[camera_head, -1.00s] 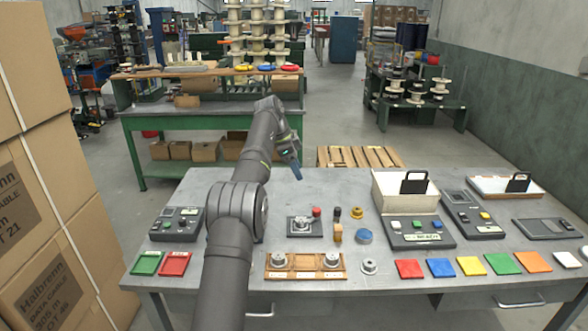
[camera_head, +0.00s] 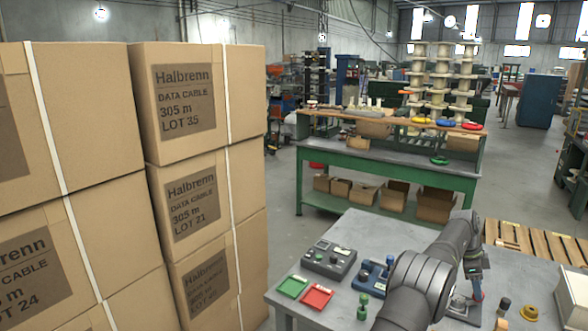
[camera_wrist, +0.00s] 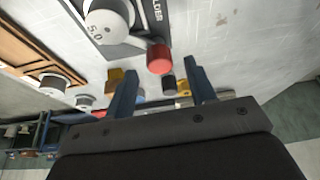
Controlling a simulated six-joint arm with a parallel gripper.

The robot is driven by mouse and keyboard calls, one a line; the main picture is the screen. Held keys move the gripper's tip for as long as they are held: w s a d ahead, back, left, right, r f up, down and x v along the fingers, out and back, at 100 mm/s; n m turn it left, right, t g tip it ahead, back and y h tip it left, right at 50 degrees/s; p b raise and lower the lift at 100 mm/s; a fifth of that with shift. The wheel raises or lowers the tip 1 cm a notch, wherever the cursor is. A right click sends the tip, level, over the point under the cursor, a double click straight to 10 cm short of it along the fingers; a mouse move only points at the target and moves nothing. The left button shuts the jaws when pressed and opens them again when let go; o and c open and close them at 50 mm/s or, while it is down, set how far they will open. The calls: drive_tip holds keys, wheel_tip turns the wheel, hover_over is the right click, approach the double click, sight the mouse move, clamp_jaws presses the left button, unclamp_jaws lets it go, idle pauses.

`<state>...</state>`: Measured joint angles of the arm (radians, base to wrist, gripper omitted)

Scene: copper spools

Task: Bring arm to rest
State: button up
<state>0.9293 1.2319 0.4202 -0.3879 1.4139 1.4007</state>
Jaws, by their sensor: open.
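My arm reaches over the grey metal table (camera_head: 345,240) at the lower right of the head view. My gripper (camera_wrist: 163,88) shows its two blue fingers apart in the wrist view, with nothing held between them. In the head view my gripper (camera_head: 477,292) points down at the table and is partly hidden by the arm. A red knob (camera_wrist: 160,58) lies just beyond the fingers in the wrist view, beside a holder with a grey weight marked 5.0 (camera_wrist: 108,20). I cannot tell the exact gap between fingers and knob.
Stacked cardboard boxes (camera_head: 205,105) stand left of the table. A control box (camera_head: 328,260), a green pad (camera_head: 292,286), a red pad (camera_head: 316,297) and a blue device (camera_head: 373,273) sit on the table's left part. A green bench (camera_head: 385,165) with spools stands behind.

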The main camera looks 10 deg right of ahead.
drive_tip(key=shift+x, duration=1)
drive_tip(key=shift+r, duration=0.1)
drive_tip(key=v, duration=1.7)
drive_tip(key=x, duration=1.7)
drive_tip(key=shift+s+a+r+n, duration=0.1)
drive_tip(key=shift+n, duration=0.7)
drive_tip(key=n+t, duration=0.1)
drive_tip(key=n, duration=0.2)
drive_tip(key=n+t+h, duration=0.1)
drive_tip(key=n, duration=0.2)
drive_tip(key=shift+s+t, duration=0.15)
drive_tip(key=shift+t, duration=0.15)
drive_tip(key=v, duration=0.7)
drive_tip(key=shift+r+n, duration=0.2)
drive_tip(key=shift+n, duration=0.1)
drive_tip(key=shift+a, duration=0.15)
